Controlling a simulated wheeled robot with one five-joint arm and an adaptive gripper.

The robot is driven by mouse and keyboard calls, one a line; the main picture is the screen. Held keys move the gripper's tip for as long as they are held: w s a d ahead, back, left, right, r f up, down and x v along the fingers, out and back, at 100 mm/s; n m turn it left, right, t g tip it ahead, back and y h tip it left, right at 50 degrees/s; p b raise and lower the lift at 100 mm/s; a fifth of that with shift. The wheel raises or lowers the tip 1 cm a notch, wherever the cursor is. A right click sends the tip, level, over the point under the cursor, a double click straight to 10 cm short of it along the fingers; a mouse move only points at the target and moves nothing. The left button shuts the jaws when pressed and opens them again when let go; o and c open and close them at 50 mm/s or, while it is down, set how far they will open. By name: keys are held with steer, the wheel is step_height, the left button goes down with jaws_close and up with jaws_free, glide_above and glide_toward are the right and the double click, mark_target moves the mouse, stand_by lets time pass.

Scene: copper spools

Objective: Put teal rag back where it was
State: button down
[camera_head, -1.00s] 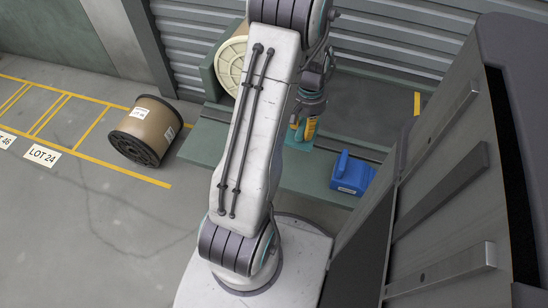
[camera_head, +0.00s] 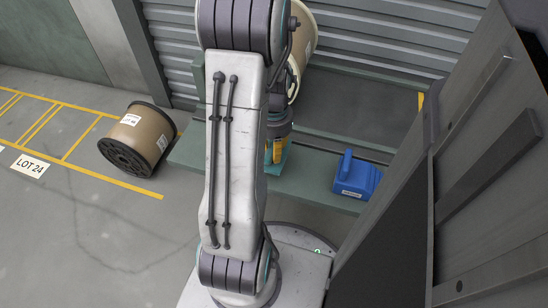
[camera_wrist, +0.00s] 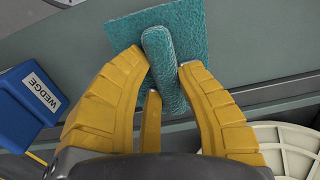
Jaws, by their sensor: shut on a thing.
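The teal rag (camera_wrist: 185,35) shows in the wrist view as a flat square with a raised roll in its middle. My gripper (camera_wrist: 162,68) has its yellow fingers closed on either side of that roll. The flat part of the rag lies at or just above the grey-green surface; I cannot tell whether it touches. In the head view a bit of the rag (camera_head: 278,163) shows under my gripper (camera_head: 275,152), mostly hidden by my arm.
A blue wedge (camera_head: 356,176) sits on the green platform (camera_head: 315,186), right of my gripper. A pale spool (camera_head: 302,40) stands behind my arm, and its flange (camera_wrist: 285,150) shows in the wrist view. A copper-brown spool (camera_head: 148,135) lies on the floor at left. A shutter is behind.

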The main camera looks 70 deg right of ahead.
steer(key=shift+f+b, duration=1.75)
steer(key=shift+b, duration=0.45)
steer(key=shift+f, duration=0.15)
steer(key=c, duration=0.9)
jaws_free()
steer(key=shift+c, duration=0.2)
steer(key=shift+r, duration=0.2)
step_height(320, 180, up, 12)
steer(key=p, duration=0.9)
steer(key=shift+p, duration=0.4)
steer(key=shift+w, duration=0.1)
